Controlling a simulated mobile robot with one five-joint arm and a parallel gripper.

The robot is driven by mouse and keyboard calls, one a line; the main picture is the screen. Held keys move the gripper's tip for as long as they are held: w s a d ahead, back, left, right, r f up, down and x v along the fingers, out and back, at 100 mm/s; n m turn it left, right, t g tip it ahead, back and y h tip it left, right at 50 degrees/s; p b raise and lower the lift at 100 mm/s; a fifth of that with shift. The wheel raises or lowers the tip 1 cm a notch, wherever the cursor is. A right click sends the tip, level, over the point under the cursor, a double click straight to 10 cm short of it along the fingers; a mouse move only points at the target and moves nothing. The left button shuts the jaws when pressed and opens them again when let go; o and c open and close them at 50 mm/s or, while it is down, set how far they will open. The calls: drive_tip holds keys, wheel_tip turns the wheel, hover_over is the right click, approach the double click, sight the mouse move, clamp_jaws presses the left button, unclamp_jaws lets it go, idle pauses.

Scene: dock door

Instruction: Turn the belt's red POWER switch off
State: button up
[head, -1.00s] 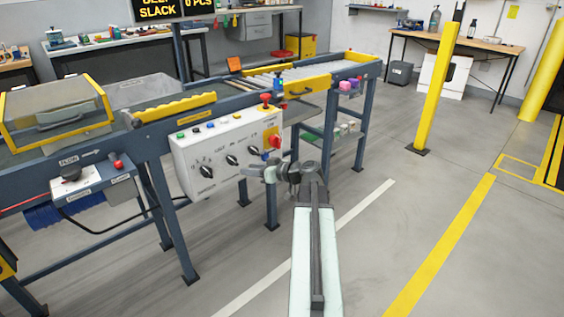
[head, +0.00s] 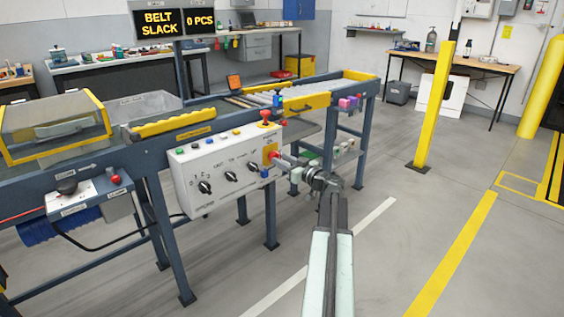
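The white control box (head: 222,178) hangs on the front of the belt frame, with black dials and a row of coloured buttons. At its right end is a yellow plate (head: 268,151) with a red switch (head: 274,156), partly hidden by my gripper. My gripper (head: 284,160) points left from the end of my arm, with its tips at or very close to the red switch. I cannot tell whether it touches the switch or how far its fingers are apart. The switch's setting is too small to read.
A red mushroom button (head: 265,114) stands above the box on the belt's edge. A sign (head: 158,23) reads BELT SLACK, beside 0 PCS. A smaller box (head: 90,194) with a black knob is at left. A yellow post (head: 436,105) stands at right; the floor before the belt is clear.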

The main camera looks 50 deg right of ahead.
drive_tip(key=shift+w, duration=0.1)
drive_tip(key=shift+c, duration=0.3)
clamp_jaws()
drive_tip(key=shift+m, duration=0.4)
drive_tip(key=m, duration=1.6)
drive_tip(key=shift+d+f+m, duration=0.25)
drive_tip(key=shift+m, duration=0.45)
